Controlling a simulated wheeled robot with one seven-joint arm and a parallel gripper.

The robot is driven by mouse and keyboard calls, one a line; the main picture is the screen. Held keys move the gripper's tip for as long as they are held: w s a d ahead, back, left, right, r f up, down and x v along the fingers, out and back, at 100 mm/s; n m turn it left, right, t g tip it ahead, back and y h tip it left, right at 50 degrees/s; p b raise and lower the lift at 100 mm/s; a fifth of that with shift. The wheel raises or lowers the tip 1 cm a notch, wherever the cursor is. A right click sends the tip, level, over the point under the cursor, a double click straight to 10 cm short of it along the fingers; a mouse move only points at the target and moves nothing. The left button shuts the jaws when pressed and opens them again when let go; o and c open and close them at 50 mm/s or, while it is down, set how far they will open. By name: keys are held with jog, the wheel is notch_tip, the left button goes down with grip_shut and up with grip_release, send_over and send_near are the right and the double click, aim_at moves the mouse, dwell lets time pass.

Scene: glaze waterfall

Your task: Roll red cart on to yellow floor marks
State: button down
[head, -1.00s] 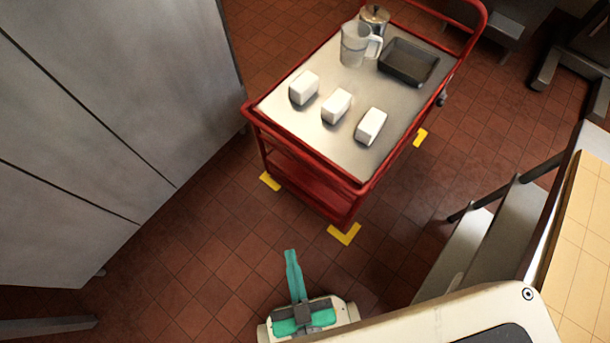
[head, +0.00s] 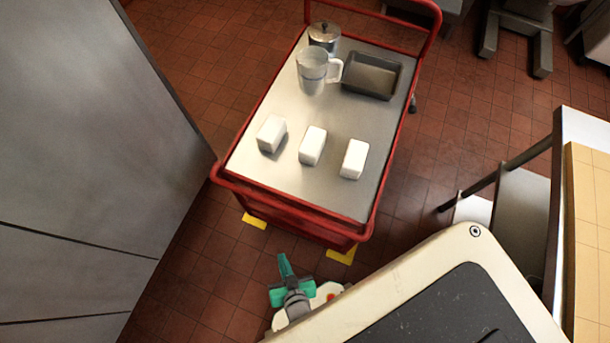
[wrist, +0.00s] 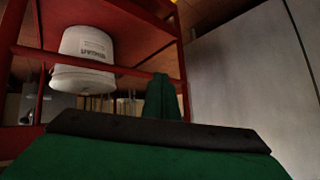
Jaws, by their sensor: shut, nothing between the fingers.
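The red cart (head: 290,207) stands upright with its near end toward me and its push handle (head: 436,18) at the far end. Two yellow floor marks show at its near end, one at the left (head: 255,220) and one at the right (head: 342,255), partly covered by the cart in this view. Any other marks are hidden. My gripper (head: 284,265) is shut and empty, low in front of the near end, between the two marks. In the wrist view its green fingers (wrist: 163,98) point at the cart's red frame (wrist: 30,65); I cannot tell whether they touch it.
The cart top carries three white blocks (head: 313,146), a clear jug (head: 313,72), a lidded metal pot (head: 324,36) and a dark tray (head: 371,76). A white bucket (wrist: 85,58) shows inside the cart. Grey cabinets (head: 90,150) stand left, a tiled counter (head: 590,210) right.

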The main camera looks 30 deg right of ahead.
jog(key=w+d+f+m+g, duration=0.2)
jog(key=d+f, duration=0.2)
jog(key=f, duration=0.7)
jog(key=w+d+f+m+g, duration=0.2)
jog(key=w+d+f+g, duration=0.1)
jog(key=f, duration=0.7)
jog(key=w+d+f+m+g+h, duration=0.1)
jog(key=d+f, duration=0.4)
jog(key=f, duration=0.6)
jog(key=shift+w+d+f+m+g, duration=0.4)
jog(key=shift+w+m+g, duration=0.2)
jog(key=shift+w+g, duration=0.55)
jog(key=shift+w, duration=0.15)
